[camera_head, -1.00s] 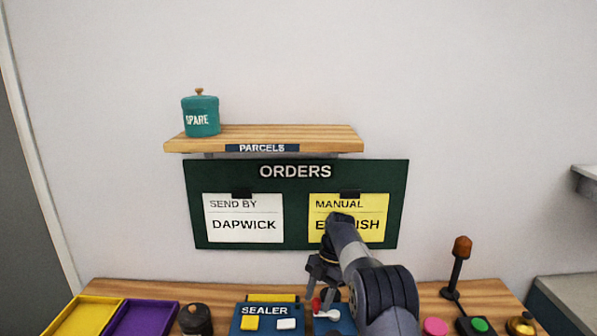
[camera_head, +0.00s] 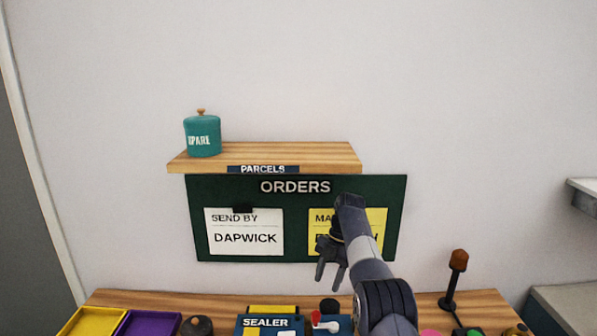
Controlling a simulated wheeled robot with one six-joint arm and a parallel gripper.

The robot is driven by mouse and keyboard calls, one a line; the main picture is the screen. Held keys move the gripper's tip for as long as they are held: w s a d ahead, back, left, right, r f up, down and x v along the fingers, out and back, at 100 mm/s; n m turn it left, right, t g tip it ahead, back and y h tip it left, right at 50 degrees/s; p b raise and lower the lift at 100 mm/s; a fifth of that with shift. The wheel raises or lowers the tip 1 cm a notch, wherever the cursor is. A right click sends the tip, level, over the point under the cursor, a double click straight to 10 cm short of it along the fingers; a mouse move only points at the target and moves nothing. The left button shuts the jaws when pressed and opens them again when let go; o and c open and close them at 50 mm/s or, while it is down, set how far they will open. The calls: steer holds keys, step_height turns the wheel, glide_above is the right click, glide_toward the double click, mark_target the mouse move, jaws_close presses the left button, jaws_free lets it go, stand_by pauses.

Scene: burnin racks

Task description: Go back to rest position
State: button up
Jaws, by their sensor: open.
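My gripper (camera_head: 331,270) is open and empty. It hangs in the air above the bench, in front of the lower part of the green orders board (camera_head: 295,189). My arm comes up from the lower right and hides much of the yellow manual card (camera_head: 376,219). The fingers point downward, above the blue sealer (camera_head: 240,322) and its red-tipped lever (camera_head: 323,322). No contact with anything shows.
A wooden shelf (camera_head: 300,155) above the board holds a teal jar (camera_head: 202,138). A grey ledge (camera_head: 584,196) is at right.

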mark_target(317, 312)
steer(key=b+x, duration=0.4)
steer(key=x, duration=0.7)
steer(key=shift+s+a, duration=0.1)
steer(key=shift+w+d+m+t+y+b, duration=0.15)
steer(key=shift+w+m+t+y+b, duration=0.25)
steer(key=shift+m, duration=0.55)
steer(key=shift+w+d+m+t+y+b, duration=0.1)
steer(key=shift+w+m+t+b, duration=0.1)
steer(key=shift+w+m, duration=0.55)
steer(key=shift+s+r, duration=0.1)
steer(key=shift+s, duration=0.15)
